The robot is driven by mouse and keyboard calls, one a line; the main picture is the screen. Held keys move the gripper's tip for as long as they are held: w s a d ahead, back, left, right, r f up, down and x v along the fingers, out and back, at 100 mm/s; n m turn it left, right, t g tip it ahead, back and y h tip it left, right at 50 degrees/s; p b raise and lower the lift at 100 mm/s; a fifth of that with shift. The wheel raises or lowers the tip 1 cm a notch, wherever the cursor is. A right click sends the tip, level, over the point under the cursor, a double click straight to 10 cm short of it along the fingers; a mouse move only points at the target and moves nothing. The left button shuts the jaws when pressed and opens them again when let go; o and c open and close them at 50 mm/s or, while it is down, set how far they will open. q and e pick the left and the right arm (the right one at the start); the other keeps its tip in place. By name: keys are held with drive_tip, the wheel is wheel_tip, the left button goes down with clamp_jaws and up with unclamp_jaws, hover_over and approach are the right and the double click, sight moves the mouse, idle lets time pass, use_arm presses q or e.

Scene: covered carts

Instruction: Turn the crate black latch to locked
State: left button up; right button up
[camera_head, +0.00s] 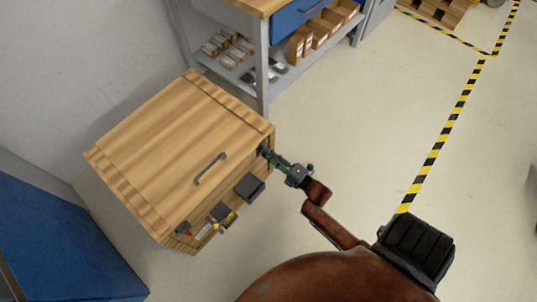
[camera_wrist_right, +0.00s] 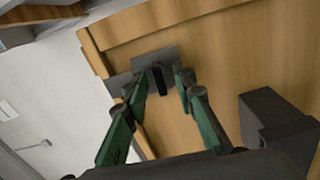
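The wooden crate (camera_head: 165,145) stands at the left with its lid down. Its black latch (camera_wrist_right: 158,78) is a small dark tab on a grey plate, near a corner of the crate's face in the right wrist view. My right gripper (camera_wrist_right: 162,82) has its green fingers spread, one tip on each side of the latch, with gaps visible. In the head view my right gripper (camera_head: 270,155) reaches the crate's right corner and mostly hides the latch. My left gripper is not in view.
A dark block (camera_head: 250,187) juts from the crate's front; it also shows in the wrist view (camera_wrist_right: 275,125). A handle (camera_head: 210,168) rises from the lid. A shelf bench (camera_head: 262,85) stands behind, a blue cart (camera_head: 60,245) at left.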

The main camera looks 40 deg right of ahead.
drive_tip(key=shift+c, duration=0.2)
clamp_jaws()
idle(0.3)
use_arm(q)
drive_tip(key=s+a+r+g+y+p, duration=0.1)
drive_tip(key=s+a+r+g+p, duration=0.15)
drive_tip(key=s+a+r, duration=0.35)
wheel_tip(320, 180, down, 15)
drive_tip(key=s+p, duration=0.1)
drive_tip(key=p, duration=0.4)
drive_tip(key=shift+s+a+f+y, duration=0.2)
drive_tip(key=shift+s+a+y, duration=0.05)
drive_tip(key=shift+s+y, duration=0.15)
use_arm(e)
drive_tip(key=shift+s+f+m, duration=0.1)
drive_tip(key=shift+m, duration=7.9)
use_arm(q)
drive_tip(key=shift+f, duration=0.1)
